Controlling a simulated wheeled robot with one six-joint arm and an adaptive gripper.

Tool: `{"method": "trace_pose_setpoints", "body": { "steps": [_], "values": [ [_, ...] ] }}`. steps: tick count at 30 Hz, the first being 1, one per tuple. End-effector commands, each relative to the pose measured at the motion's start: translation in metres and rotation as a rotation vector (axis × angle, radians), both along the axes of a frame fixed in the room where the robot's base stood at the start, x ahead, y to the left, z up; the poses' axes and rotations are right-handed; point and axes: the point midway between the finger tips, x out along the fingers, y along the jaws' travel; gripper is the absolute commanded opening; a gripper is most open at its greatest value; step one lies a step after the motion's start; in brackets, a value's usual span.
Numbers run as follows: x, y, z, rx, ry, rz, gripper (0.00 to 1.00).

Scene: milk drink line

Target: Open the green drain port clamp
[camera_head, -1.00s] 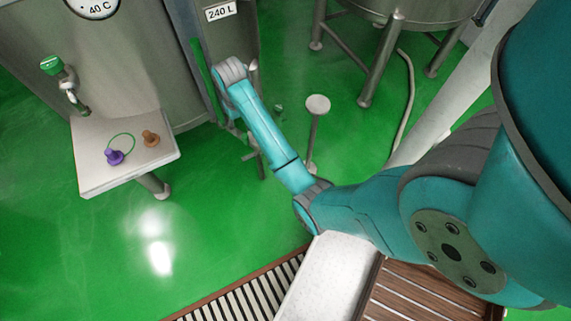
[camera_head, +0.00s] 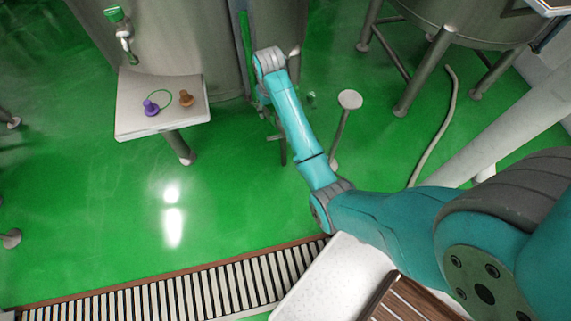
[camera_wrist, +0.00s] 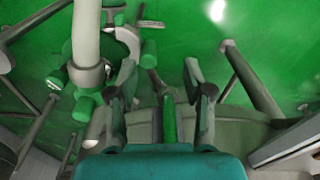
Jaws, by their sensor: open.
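Left of the fingers, a pale pipe (camera_wrist: 86,35) carries a fitting with green knob-like parts (camera_wrist: 84,106). I cannot tell which green part is the drain port clamp. In the head view my arm hides most of the gripper, and a small green piece (camera_head: 311,97) shows beside the arm.
In the head view a tank with a green-handled tap (camera_head: 116,16) stands behind a white shelf (camera_head: 135,125) holding purple (camera_head: 150,108) and brown (camera_head: 186,99) pieces. A post with a round top (camera_head: 349,99) stands right of my arm. Green floor is open at left.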

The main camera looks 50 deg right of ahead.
Motion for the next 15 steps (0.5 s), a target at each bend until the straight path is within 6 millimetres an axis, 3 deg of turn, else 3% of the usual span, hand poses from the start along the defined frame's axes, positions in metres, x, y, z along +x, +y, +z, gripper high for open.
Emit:
{"method": "trace_pose_setpoints", "body": {
  "steps": [15],
  "values": [
    [-0.038, 0.049, -0.064, -0.059, -0.139, 0.062, 0.51]
  ]
}}
